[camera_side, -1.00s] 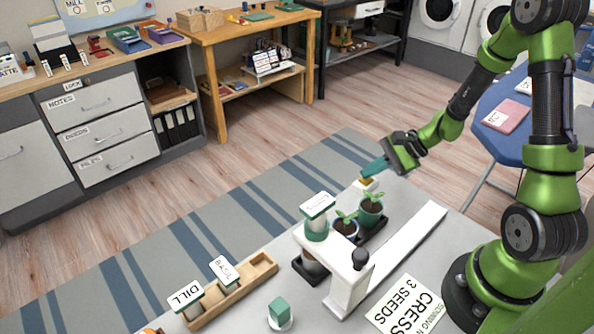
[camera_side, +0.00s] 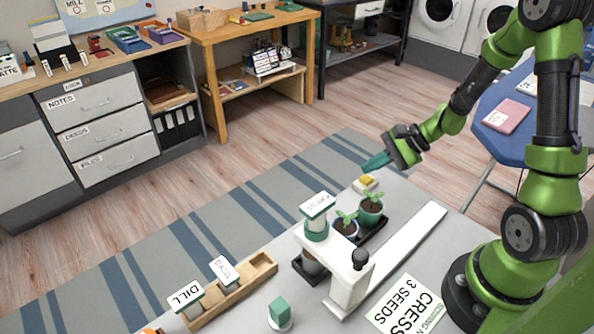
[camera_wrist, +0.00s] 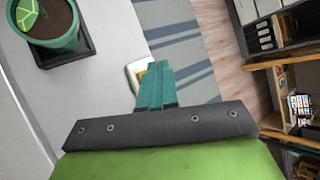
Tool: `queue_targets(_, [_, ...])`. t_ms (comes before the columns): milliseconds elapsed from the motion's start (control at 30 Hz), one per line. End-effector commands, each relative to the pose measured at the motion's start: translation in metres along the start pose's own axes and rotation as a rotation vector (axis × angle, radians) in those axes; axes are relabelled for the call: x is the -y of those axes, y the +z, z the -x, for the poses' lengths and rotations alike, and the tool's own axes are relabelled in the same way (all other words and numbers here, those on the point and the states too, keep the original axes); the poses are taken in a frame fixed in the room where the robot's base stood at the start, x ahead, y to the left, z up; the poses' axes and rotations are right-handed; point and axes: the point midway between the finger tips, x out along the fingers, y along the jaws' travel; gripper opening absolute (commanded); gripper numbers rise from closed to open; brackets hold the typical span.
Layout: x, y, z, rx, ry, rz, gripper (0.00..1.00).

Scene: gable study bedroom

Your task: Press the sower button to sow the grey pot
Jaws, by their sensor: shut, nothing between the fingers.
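The sower button (camera_side: 366,180) is a yellow cap on a small white base at the far table edge. In the wrist view the button (camera_wrist: 139,68) is partly hidden by my fingers. My gripper (camera_side: 372,163) has teal fingers, shut and empty, pointing down a little above the button, apart from it. My gripper's fingers also show in the wrist view (camera_wrist: 155,75). The white sower (camera_side: 347,283) holds a labelled seed cartridge (camera_side: 317,208) in a green holder. The grey pot (camera_side: 312,264) stands beneath it, mostly hidden by the sower arm.
A wooden rack (camera_side: 262,270) holds DILL (camera_side: 185,296) and BASIL (camera_side: 224,270) cartridges. A card (camera_side: 408,305) reads CRESS, 3 SEEDS. A teal-topped item (camera_side: 279,312) stands in front.

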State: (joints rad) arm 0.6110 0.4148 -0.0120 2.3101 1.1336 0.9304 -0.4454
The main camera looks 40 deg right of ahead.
Motion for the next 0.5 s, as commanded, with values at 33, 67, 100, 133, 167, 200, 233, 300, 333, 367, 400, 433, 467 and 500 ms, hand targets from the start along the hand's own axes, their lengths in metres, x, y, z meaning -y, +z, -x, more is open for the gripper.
queue_targets(33, [0.0, 0.0, 0.0, 0.0, 0.0, 0.0, 0.0])
queue_targets(67, [0.0, 0.0, 0.0, 0.0, 0.0, 0.0, 0.0])
queue_targets(100, [0.001, 0.001, 0.001, 0.0, -0.001, 0.0, 0.0])
queue_targets(133, [0.002, 0.001, 0.002, 0.0, -0.001, 0.001, 0.0])
queue_targets(167, [0.003, 0.002, 0.004, -0.001, -0.002, 0.001, 0.0])
queue_targets(200, [0.005, 0.004, 0.006, -0.001, -0.003, 0.003, 0.0])
queue_targets(233, [0.007, 0.006, 0.008, -0.001, -0.003, 0.003, 0.0])
queue_targets(300, [0.011, 0.01, 0.014, -0.001, -0.004, 0.003, 0.0])
queue_targets(333, [0.012, 0.011, 0.016, -0.001, -0.003, 0.004, 0.0])
queue_targets(367, [0.014, 0.013, 0.018, -0.001, -0.003, 0.004, 0.0])
queue_targets(400, [0.016, 0.015, 0.021, -0.001, -0.003, 0.004, 0.0])
queue_targets(433, [0.017, 0.016, 0.022, -0.001, -0.003, 0.005, 0.0])
queue_targets(467, [0.019, 0.018, 0.024, -0.001, -0.003, 0.004, 0.0])
queue_targets(500, [0.021, 0.02, 0.027, 0.0, -0.003, 0.005, 0.0])
